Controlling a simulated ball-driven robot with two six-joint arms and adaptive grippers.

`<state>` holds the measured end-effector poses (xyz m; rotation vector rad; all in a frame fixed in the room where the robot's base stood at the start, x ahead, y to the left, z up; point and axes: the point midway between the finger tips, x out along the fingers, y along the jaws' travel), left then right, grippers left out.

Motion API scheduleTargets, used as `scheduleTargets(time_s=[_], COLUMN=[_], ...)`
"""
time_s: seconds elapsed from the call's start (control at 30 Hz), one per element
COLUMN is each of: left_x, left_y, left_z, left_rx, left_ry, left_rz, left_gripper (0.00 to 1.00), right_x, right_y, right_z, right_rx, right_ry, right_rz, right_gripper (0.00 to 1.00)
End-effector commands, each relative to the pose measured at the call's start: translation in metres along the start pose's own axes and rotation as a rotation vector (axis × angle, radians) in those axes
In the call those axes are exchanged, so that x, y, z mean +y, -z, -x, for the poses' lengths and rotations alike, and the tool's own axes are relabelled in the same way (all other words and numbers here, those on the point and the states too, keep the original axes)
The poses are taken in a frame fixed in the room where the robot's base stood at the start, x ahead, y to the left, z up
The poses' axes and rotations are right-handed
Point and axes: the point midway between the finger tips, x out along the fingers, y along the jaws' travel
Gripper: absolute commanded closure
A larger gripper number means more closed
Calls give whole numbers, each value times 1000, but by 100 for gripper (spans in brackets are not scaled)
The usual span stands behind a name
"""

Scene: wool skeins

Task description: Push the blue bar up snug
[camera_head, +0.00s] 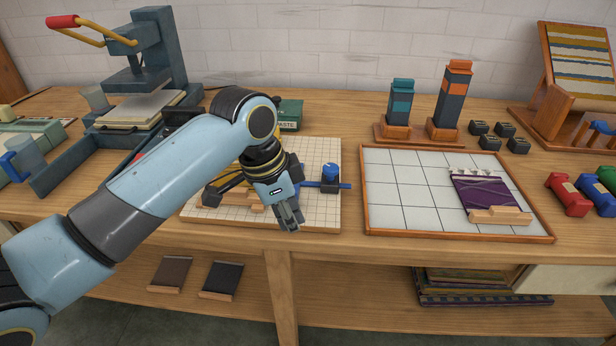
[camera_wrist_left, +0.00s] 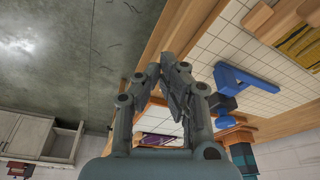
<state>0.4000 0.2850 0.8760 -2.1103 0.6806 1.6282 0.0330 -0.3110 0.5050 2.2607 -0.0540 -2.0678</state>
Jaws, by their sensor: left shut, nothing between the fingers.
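The blue bar (camera_head: 344,186) lies on the white gridded board (camera_head: 322,215), with a dark block and round blue knob (camera_head: 331,171) at its right part. In the head view its left end is hidden behind my gripper. The bar (camera_wrist_left: 243,79) also shows in the left wrist view, right of my fingers. My left gripper (camera_head: 290,219) is shut and empty, pointing down over the board's front part, nearer the front edge than the bar. In the wrist view its fingertips (camera_wrist_left: 167,62) are together, apart from the bar. My right gripper is in neither view.
Wooden blocks (camera_wrist_left: 275,20) and a yellow woven piece (camera_wrist_left: 302,46) lie on the board, partly hidden by my arm in the head view. A framed tray (camera_head: 400,222) with a purple weave stands to the right. A dark green box (camera_head: 290,115) stands behind.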

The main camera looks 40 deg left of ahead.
Motion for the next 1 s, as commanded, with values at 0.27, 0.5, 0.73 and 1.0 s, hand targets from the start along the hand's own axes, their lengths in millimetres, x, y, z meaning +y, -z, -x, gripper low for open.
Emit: scheduleTargets(time_s=[0.27, 0.5, 0.73, 1.0], left_x=[-49, -69, -63, -55], left_y=[58, 84, 86, 89], left_z=[51, 78, 44, -14], left_rx=[50, 84, 86, 86], left_ry=[-78, -123, -127, -127], left_rz=[-240, -367, -370, -368], left_gripper=[100, 100, 100, 100], right_x=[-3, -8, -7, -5], right_y=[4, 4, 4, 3], right_z=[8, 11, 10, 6], right_rx=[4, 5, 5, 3], right_ry=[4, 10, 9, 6], right_rz=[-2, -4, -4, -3], right_gripper=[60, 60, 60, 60])
